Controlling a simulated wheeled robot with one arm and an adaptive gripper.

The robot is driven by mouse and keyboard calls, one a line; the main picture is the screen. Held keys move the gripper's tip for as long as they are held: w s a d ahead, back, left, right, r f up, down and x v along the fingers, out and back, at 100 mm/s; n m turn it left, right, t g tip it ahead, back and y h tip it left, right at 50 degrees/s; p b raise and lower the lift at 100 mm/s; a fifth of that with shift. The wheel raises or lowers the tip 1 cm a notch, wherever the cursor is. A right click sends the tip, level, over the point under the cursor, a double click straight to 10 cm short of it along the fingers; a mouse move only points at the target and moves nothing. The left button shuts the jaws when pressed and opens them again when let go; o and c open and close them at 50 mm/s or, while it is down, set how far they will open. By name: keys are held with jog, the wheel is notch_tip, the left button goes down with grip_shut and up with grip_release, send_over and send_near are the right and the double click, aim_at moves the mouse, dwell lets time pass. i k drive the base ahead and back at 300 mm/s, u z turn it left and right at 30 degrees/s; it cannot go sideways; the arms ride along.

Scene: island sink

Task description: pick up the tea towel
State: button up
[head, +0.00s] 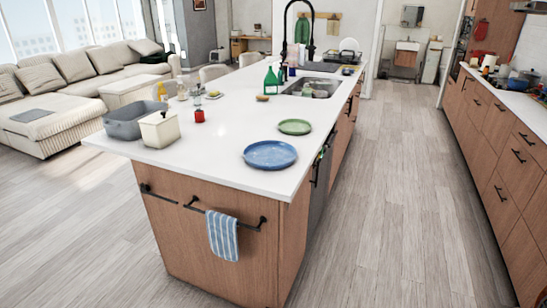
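The tea towel (222,235) is blue with pale stripes. It hangs folded over the dark rail (190,204) on the near end of the kitchen island, towards the rail's right end. Its lower edge hangs free, well above the floor. My gripper is not in this view, so I cannot see whether it is open or shut.
The white island top (205,155) carries a blue plate (270,154), a green plate (295,127), a grey tub (134,120) and a cream canister (159,129). A black tap (286,30) stands by the sink. The floor (385,205) is clear right of the island.

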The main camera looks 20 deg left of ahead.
aim_at(221, 228)
jog(key=k, duration=0.5)
jog(key=u, duration=0.25)
jog(key=i, duration=0.45)
jog(key=u, duration=1.35)
jog(key=i, duration=0.6)
jog(key=u, duration=0.6)
jog(key=i, duration=0.75)
jog(key=u, duration=0.25)
